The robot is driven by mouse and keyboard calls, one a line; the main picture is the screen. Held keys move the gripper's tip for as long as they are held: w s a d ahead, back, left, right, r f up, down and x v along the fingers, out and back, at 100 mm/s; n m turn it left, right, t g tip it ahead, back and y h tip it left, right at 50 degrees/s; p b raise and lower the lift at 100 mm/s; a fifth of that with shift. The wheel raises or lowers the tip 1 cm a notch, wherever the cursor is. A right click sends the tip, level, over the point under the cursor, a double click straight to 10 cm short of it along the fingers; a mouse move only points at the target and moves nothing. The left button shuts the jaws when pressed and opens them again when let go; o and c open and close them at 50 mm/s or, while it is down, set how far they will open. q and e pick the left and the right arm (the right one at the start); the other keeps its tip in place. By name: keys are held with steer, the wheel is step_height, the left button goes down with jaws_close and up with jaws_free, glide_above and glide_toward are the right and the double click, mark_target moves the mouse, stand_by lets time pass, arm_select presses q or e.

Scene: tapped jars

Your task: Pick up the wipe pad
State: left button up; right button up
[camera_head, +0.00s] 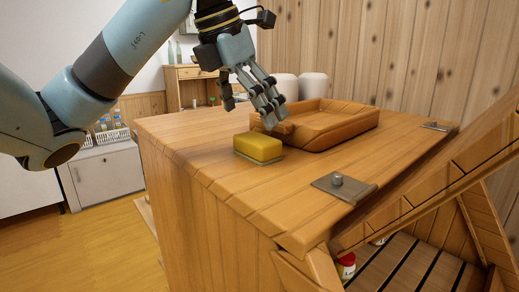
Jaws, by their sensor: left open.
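The wipe pad (259,147) is a yellow block with a paler underside, lying flat on the wooden top near its left edge. My left gripper (254,108) hangs above and slightly behind the pad, fingers pointing down. My right gripper does not show.
The shallow wooden tray (345,125) stands behind and right of the pad. Two white jars (313,86) stand behind it. The wooden top (200,140) is clear left of the pad. A slatted compartment opens at lower right.

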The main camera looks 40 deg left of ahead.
mark_target(259, 137)
arm_select(q)
steer(key=shift+w+f, duration=0.2)
steer(key=shift+f, duration=0.15)
steer(key=x, duration=0.2)
steer(key=p+x, duration=0.1)
steer(key=x, duration=0.1)
steer(key=shift+s+d+f+p, duration=0.2)
steer(key=shift+f+p, duration=0.05)
steer(key=shift+p, duration=0.05)
steer(key=shift+w+f, duration=0.15)
steer(key=shift+f, duration=0.2)
steer(key=shift+c, duration=1.4)
steer(key=c, duration=0.8)
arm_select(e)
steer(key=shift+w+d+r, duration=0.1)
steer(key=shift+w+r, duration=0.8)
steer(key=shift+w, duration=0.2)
